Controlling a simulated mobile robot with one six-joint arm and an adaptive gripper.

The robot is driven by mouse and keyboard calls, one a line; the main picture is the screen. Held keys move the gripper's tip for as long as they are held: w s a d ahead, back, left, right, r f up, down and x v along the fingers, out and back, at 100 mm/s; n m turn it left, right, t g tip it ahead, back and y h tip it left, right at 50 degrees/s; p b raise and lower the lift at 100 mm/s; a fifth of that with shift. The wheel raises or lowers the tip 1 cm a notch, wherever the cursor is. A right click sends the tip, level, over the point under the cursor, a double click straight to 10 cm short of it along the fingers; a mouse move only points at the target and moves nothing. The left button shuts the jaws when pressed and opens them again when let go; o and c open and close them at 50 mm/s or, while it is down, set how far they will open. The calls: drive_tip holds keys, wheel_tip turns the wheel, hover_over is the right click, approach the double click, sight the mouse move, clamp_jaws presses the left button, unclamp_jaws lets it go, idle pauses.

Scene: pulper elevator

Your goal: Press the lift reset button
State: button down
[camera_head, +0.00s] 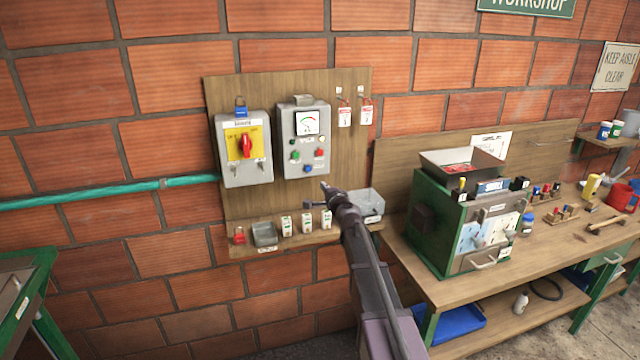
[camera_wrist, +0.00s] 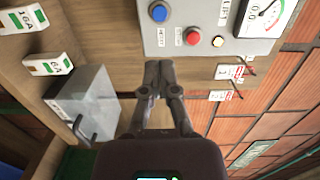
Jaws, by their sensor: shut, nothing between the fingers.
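In the wrist view the blue button (camera_wrist: 159,12) and red button (camera_wrist: 193,37) show beyond the fingers, with small labels too blurred to read. I cannot tell from the labels which one is lift reset. My gripper (camera_head: 326,187) is shut and empty, just below the box. In the wrist view its fingertips (camera_wrist: 160,68) point toward the box, apart from the buttons.
A grey isolator box (camera_head: 243,165) with a red rotary switch and blue padlock is left of the control box. Red-and-white tags (camera_head: 345,115) hang to the right. A cluttered workbench (camera_head: 480,295) stands right.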

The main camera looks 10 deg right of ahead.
sight(309, 169)
drive_tip(key=w, duration=0.4)
drive_tip(key=w+a, duration=0.1)
drive_tip(key=w, duration=0.3)
drive_tip(key=w+a, duration=0.1)
drive_tip(key=w, duration=0.4)
drive_tip(key=shift+w+a+f, duration=0.1)
drive_tip(key=shift+a+f, duration=0.1)
